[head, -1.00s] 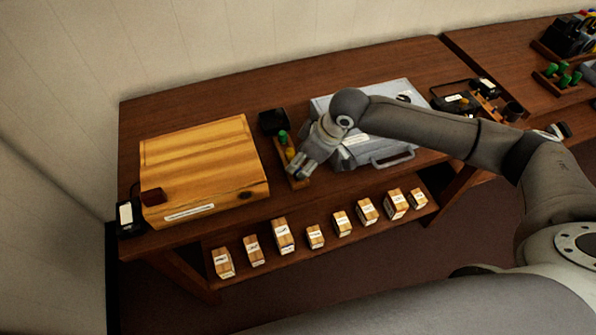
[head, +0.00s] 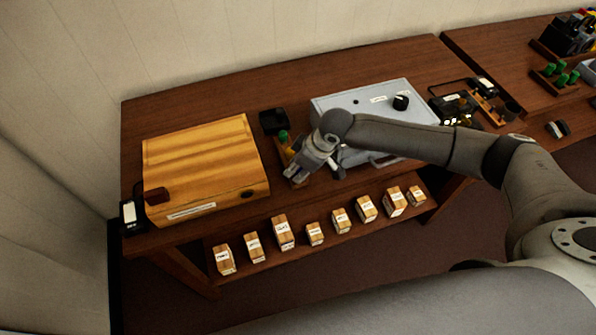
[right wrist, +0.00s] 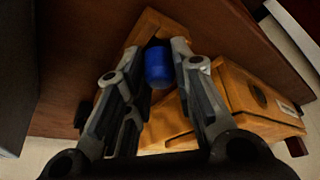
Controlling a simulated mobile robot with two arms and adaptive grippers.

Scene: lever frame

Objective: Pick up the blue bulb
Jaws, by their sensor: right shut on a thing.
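The blue bulb (right wrist: 158,66) shows in the right wrist view as a small blue cylinder between my right gripper's fingers. My right gripper (right wrist: 164,58) is shut on it. In the head view, the right gripper (head: 298,174) is at the front end of the narrow wooden rack (head: 279,149), near the table's front edge. The bulb is hidden by the fingers there. A green bulb (head: 283,135) stands at the rack's far end. I cannot tell whether the blue bulb is clear of the rack. My left gripper is not in view.
A large wooden box (head: 200,165) stands left of the gripper. A pale grey case (head: 365,110) with a black knob (head: 401,102) lies to the right. A black block (head: 273,121) is behind the rack. Several small labelled boxes line the lower shelf (head: 275,262).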

